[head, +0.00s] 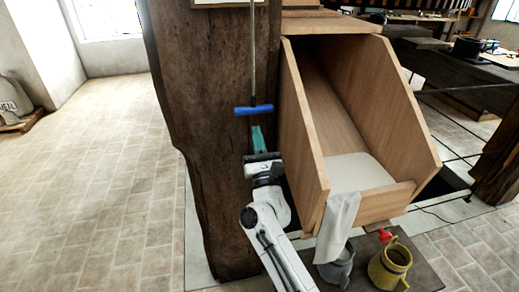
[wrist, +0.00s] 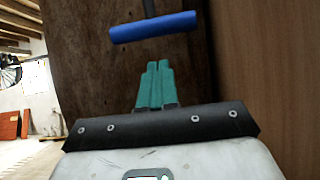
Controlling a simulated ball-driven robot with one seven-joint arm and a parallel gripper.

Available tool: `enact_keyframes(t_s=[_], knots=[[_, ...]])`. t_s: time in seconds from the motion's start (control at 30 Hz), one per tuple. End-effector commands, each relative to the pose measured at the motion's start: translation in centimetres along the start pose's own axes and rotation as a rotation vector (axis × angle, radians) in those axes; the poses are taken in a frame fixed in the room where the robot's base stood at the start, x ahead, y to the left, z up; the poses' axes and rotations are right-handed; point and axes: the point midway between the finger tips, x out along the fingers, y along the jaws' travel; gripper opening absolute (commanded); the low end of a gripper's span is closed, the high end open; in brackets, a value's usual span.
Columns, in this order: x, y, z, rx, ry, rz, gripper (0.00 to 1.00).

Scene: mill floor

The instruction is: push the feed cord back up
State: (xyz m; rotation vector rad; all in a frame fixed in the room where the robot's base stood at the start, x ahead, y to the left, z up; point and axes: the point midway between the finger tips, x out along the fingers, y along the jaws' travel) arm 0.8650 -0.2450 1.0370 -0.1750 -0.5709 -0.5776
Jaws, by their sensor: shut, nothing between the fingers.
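The feed cord (head: 252,60) hangs down the front of a dark wooden post and ends in a blue crossbar handle (head: 254,109). The handle also shows at the top of the wrist view (wrist: 153,27). My gripper (head: 256,130) has teal fingers that are shut with nothing between them. It points up and sits just below the handle. In the wrist view the fingertips (wrist: 158,64) are under the blue bar, with a visible gap between them and it. The upper end of the cord is out of view.
A wooden chute (head: 309,130) stands close on the right, with pale meal (head: 355,172) in it and a cloth (head: 337,228) over its front edge. The dark post (head: 207,120) is behind. A grey jug (head: 338,268) and a yellow jug (head: 390,267) stand below.

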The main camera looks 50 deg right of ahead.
Motion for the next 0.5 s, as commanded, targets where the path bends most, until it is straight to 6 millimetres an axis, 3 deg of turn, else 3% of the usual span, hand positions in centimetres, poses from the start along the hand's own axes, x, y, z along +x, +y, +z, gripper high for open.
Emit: enact_keyframes(t_s=[0.03,0.13,0.5], knots=[[0.8,0.1,1.1,0.001,-0.001,0.001,0.00],[1.4,0.0,1.6,0.001,0.000,0.001,0.00],[1.9,0.0,2.1,0.000,0.000,0.001,0.00]])
